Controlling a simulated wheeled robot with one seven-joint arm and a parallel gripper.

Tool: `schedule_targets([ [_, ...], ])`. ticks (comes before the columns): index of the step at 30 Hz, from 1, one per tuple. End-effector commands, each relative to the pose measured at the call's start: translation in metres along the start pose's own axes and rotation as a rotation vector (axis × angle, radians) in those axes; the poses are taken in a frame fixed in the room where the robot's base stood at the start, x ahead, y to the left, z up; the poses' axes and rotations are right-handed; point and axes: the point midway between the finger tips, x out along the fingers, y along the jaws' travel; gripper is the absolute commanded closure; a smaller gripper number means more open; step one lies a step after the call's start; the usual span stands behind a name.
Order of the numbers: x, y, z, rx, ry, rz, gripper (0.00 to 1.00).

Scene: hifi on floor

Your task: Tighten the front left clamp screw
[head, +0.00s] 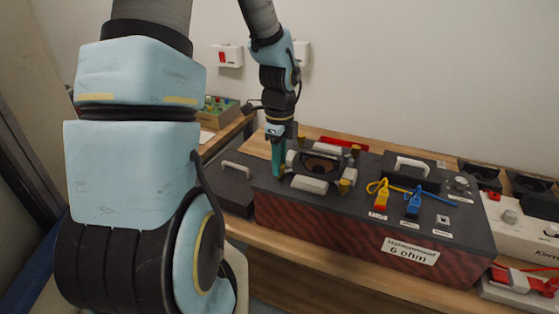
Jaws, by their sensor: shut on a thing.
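A dark box with a wood-red front (330,222), labelled "6 ohm", stands on the bench. A round speaker (320,164) sits in its top, with pale clamp bars (309,184) around it. Brass clamp screws show at the front right (345,184), back right (355,151) and back left (301,141). My gripper (280,174) points down at the left front corner of the speaker, its teal fingers shut. The front left clamp screw is hidden between or behind the fingertips, where they close on it.
A yellow-red plug (380,196) and a blue plug (413,204) stand on the box top, right of the clamps, near a white handle (411,166). A dark case (234,180) lies left of the box. White equipment (520,228) stands at right.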

Motion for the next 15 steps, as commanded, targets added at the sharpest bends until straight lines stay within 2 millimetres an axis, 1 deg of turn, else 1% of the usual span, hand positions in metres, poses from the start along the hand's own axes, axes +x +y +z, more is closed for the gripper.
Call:
schedule_targets([
  [8, -0.0002, -0.0004, -0.0004, 0.002, 0.000, -0.001, 1.00],
  [9, -0.0002, -0.0004, -0.0004, 0.002, 0.000, -0.001, 0.64],
  [15, -0.0001, -0.0002, -0.0002, 0.000, 0.000, -0.001, 0.41],
])
